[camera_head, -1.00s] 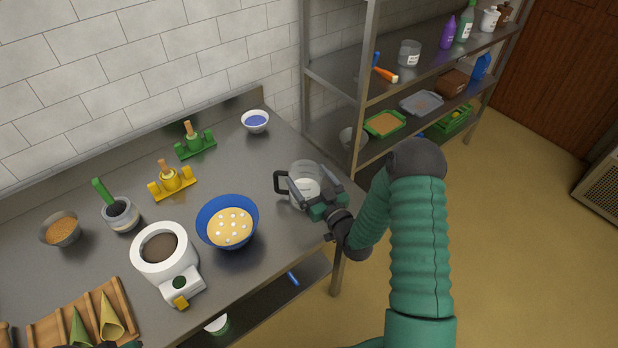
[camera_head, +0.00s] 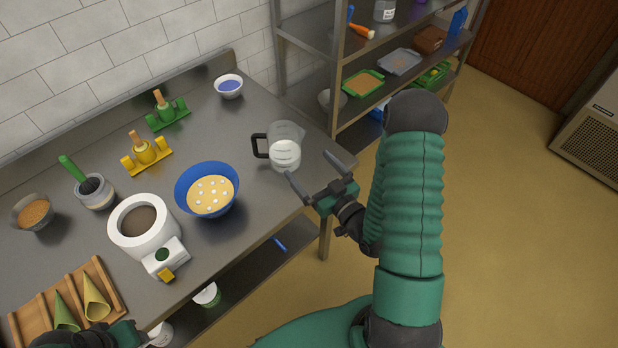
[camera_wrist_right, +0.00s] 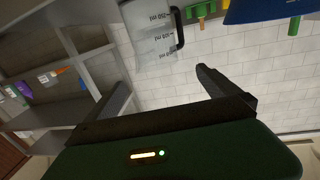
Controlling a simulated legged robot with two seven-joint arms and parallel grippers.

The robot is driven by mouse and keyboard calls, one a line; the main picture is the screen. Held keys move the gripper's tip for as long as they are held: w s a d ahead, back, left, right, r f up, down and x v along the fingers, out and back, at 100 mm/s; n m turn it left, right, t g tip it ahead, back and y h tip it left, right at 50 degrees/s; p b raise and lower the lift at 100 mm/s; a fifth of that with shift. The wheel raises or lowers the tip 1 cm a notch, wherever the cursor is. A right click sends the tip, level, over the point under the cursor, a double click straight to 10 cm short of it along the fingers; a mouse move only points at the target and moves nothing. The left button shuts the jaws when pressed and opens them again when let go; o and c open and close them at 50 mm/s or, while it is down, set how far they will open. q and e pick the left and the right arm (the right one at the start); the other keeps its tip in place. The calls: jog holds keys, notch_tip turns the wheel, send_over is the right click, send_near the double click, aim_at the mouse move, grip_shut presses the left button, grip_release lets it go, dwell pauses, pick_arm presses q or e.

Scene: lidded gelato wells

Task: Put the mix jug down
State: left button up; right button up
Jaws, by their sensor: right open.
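The mix jug (camera_head: 285,148) is clear with a black handle and whitish contents low inside. It stands upright on the steel counter (camera_head: 262,105) near its right end. In the right wrist view the jug (camera_wrist_right: 152,35) shows upside down beyond the fingers, with printed ml marks. My right gripper (camera_head: 312,164) is open and empty, in front of and to the right of the jug, apart from it. Its spread fingers also show in the right wrist view (camera_wrist_right: 160,82). My left gripper (camera_head: 100,338) is only partly in view at the bottom left edge, its fingers unclear.
A blue bowl (camera_head: 207,214) of batter stands left of the jug. A white machine (camera_head: 144,257), a wooden cone rack (camera_head: 28,322) and yellow (camera_head: 146,152) and green (camera_head: 166,112) holders share the counter. Steel shelves (camera_head: 350,107) stand at the right. Counter around the jug is clear.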

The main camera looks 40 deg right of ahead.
jog(key=w+a+f+n+g+y, duration=0.1)
jog(key=w+a+f+g, duration=0.1)
jog(key=g, duration=0.1)
jog(key=shift+w+a+f+n, duration=0.25)
jog(key=shift+w+f+n, duration=0.05)
jog(key=shift+w+n, duration=0.1)
jog(key=a+g, duration=0.1)
jog(key=a+f+g, duration=0.1)
jog(key=g, duration=0.1)
jog(key=a+f+g, duration=0.1)
jog(key=g, duration=0.1)
jog(key=shift+s+a+f+n, duration=0.2)
jog(key=shift+s+n, duration=0.1)
jog(key=shift+s, duration=0.1)
jog(key=s+a+r+m+g, duration=0.1)
jog(key=s+a+r+g, duration=0.1)
jog(key=s+a+g, duration=0.5)
jog(key=s+a, duration=0.1)
jog(key=s, duration=0.4)
jog(key=shift+s+a+r, duration=0.3)
jog(key=shift+a, duration=0.35)
jog(key=shift+d, duration=0.25)
jog(key=shift+a, duration=0.1)
jog(key=shift+c, duration=0.4)
